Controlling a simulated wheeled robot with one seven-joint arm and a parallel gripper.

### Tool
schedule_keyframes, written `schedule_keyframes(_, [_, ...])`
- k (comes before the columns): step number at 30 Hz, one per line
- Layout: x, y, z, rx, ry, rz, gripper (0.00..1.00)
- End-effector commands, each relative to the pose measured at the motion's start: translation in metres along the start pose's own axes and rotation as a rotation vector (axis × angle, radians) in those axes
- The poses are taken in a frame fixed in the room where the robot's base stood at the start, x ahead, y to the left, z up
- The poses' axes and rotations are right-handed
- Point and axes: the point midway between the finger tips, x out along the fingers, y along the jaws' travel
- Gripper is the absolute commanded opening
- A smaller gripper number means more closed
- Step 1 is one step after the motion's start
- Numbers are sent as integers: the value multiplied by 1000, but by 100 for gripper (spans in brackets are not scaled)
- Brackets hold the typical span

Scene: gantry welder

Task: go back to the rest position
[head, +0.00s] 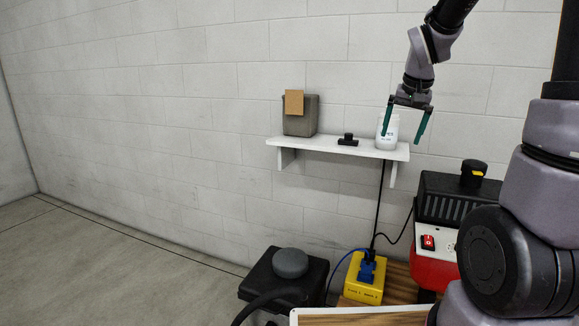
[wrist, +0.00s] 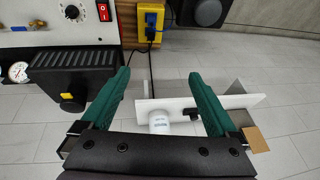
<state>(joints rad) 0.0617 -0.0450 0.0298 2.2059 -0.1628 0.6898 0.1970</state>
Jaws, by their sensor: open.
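My gripper (head: 405,120) has two green fingers and is open and empty. In the head view it hangs at the upper right, in front of the right end of the white wall shelf (head: 350,147). A white bottle (head: 388,142) stands on that end of the shelf and shows between and behind the fingers. In the wrist view my gripper (wrist: 160,95) is spread wide, with the shelf (wrist: 182,103) and the bottle (wrist: 159,120) seen between the fingers. Whether a finger touches the bottle cannot be told.
A grey box (head: 300,118) with a brown card (head: 294,102) and a small black object (head: 348,140) sit on the shelf. Below are a yellow box (head: 364,290) with a blue plug, a black unit (head: 268,274) and a red-and-white machine (head: 436,258). The left floor is clear.

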Motion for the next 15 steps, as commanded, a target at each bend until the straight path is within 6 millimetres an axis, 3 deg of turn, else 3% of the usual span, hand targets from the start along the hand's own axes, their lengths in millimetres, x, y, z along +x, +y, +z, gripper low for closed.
schedule_keyframes(1, [-25, 0, 12, 0, 22, -21, 94])
schedule_keyframes(6, [-86, 3, 57, 0, 69, -91, 94])
schedule_keyframes(9, [-114, 7, 86, -4, 94, -137, 94])
schedule_keyframes(15, [-149, 13, 136, -15, 131, -215, 94])
